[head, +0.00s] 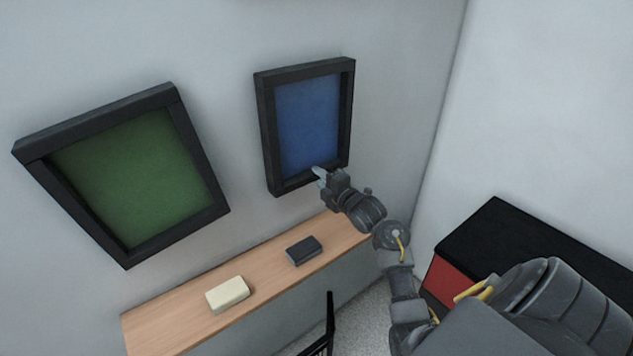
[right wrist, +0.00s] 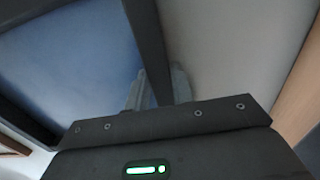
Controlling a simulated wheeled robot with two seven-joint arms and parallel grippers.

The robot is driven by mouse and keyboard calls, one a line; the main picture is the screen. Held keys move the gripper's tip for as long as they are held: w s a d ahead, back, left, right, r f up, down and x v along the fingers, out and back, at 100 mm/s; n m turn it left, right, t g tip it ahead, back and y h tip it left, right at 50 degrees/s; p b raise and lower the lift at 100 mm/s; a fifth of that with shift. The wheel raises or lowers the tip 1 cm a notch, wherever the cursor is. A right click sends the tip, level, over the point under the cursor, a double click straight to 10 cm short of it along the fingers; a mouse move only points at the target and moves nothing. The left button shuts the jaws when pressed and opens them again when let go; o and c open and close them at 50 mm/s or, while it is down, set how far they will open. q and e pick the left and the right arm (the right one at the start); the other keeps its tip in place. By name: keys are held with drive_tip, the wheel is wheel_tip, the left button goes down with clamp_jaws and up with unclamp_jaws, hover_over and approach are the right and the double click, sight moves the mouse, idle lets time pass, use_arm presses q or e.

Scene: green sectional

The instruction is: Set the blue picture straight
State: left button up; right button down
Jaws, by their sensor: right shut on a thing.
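The blue picture (head: 308,122), in a thick black frame, hangs on the wall near the corner. In the head view it looks close to upright, though the slanted camera makes its exact tilt hard to judge. My right gripper (head: 319,175) is shut on the bottom bar of its frame. In the right wrist view the blue picture (right wrist: 75,60) fills the left side, and the fingers (right wrist: 158,90) straddle the black bar, one on each side. My left gripper is not in view.
A green picture (head: 135,180) in a black frame hangs tilted at the left. Below is a wooden shelf (head: 180,311) with a cream block (head: 227,294) and a dark block (head: 304,250). A black-topped red cabinet (head: 500,245) stands at the right.

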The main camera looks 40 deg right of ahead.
drive_tip(key=c, duration=1.2)
unclamp_jaws()
drive_tip(key=s+b, duration=0.2)
drive_tip(key=s, duration=0.9)
drive_tip(key=shift+a, duration=0.15)
drive_tip(key=shift+f, duration=0.1)
